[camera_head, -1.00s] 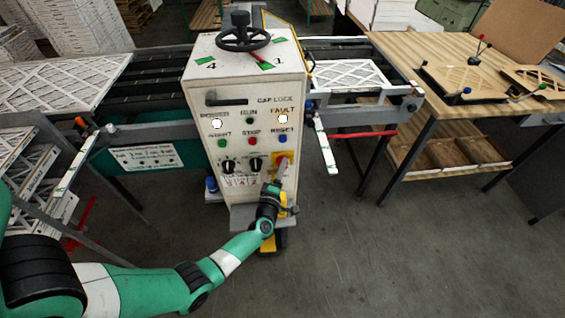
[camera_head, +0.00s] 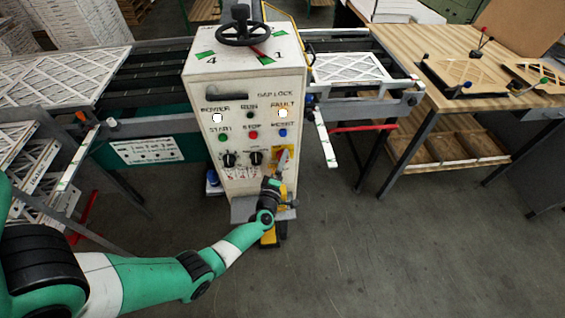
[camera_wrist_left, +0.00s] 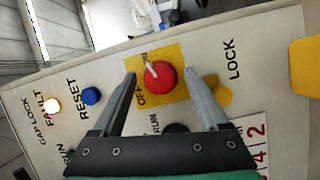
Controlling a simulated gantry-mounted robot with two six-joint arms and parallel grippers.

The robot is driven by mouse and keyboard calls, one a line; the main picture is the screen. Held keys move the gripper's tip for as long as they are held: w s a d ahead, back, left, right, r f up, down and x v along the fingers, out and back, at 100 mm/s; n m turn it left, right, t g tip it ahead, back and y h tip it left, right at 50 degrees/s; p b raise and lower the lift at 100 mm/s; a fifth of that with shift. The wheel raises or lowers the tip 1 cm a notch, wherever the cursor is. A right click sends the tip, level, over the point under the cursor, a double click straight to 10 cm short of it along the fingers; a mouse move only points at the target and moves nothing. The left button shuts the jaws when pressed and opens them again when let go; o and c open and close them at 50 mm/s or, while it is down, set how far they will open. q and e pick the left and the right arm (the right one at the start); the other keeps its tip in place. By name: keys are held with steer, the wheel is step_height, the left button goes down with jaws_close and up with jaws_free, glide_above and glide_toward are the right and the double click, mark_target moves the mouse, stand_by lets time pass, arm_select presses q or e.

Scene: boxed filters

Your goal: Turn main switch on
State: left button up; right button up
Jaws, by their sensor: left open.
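The main switch is a red rotary knob (camera_wrist_left: 160,78) with a pale pointer, on a yellow plate (camera_wrist_left: 182,92) marked OFF. It is on the front of the white control cabinet (camera_head: 243,100), at the lower right of its panel. In the head view my left gripper (camera_head: 276,172) is in front of the plate and partly hides it. In the left wrist view the open left gripper (camera_wrist_left: 163,82) has one finger on each side of the knob. No contact with the knob is clear. My right gripper is not in view.
A blue reset button (camera_wrist_left: 92,96) and a lit fault lamp (camera_wrist_left: 51,105) are beside the switch on the panel. Black selector knobs (camera_head: 229,159) are left of it. A wooden table (camera_head: 480,80) stands at the right. The floor in front is clear.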

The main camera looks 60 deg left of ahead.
arm_select(q)
steer(key=p+v, duration=0.3)
steer(key=v, duration=0.8)
steer(key=shift+s+d, duration=0.2)
steer(key=shift+d+f, duration=0.1)
